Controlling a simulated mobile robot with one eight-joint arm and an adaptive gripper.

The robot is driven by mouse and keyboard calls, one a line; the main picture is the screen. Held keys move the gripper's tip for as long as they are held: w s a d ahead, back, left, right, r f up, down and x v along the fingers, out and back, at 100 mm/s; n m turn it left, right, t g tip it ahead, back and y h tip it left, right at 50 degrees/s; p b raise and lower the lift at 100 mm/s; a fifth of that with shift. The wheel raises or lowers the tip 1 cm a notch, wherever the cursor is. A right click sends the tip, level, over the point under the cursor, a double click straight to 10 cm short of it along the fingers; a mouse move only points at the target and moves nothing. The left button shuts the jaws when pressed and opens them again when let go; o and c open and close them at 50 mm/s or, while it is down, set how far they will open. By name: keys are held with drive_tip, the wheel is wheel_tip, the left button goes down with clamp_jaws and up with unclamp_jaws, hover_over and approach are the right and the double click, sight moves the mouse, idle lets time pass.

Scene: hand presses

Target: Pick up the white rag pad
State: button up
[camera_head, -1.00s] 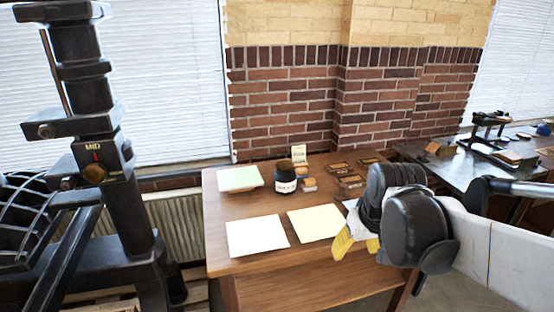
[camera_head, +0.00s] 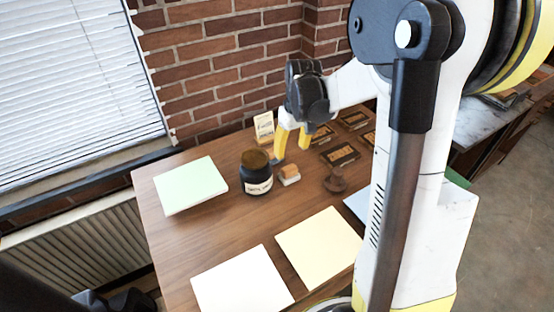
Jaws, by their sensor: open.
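I cannot tell for sure which thing is the white rag pad. A small block with a tan top and a whitish lower part (camera_head: 289,175) lies on the wooden table (camera_head: 215,235), right of the ink jar. A flat white sheet or stack (camera_head: 243,281) lies at the table's front. My gripper (camera_head: 291,152) points down with its yellow fingers apart, just behind and above the small block. Nothing shows between the fingers. I cannot tell how high the fingertips are above the table.
The dark ink jar (camera_head: 256,173) stands close left of the gripper. A small card (camera_head: 264,128) stands behind it. Pale green paper (camera_head: 190,185), cream paper (camera_head: 319,248), a round brown thing (camera_head: 335,180) and dark labelled boxes (camera_head: 340,155) surround it. My arm hides the table's right side.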

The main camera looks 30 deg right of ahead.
sight(290, 168)
wheel_tip(290, 168, down, 5)
drive_tip(key=shift+b, duration=0.9)
drive_tip(key=f+b, duration=0.1)
drive_tip(key=f, duration=0.2)
drive_tip(key=f+b, duration=0.1)
drive_tip(key=f, duration=0.1)
drive_tip(key=shift+w+f+b, duration=0.25)
drive_tip(key=shift+b, duration=0.1)
drive_tip(key=shift+r, duration=0.1)
drive_tip(key=c, duration=0.9)
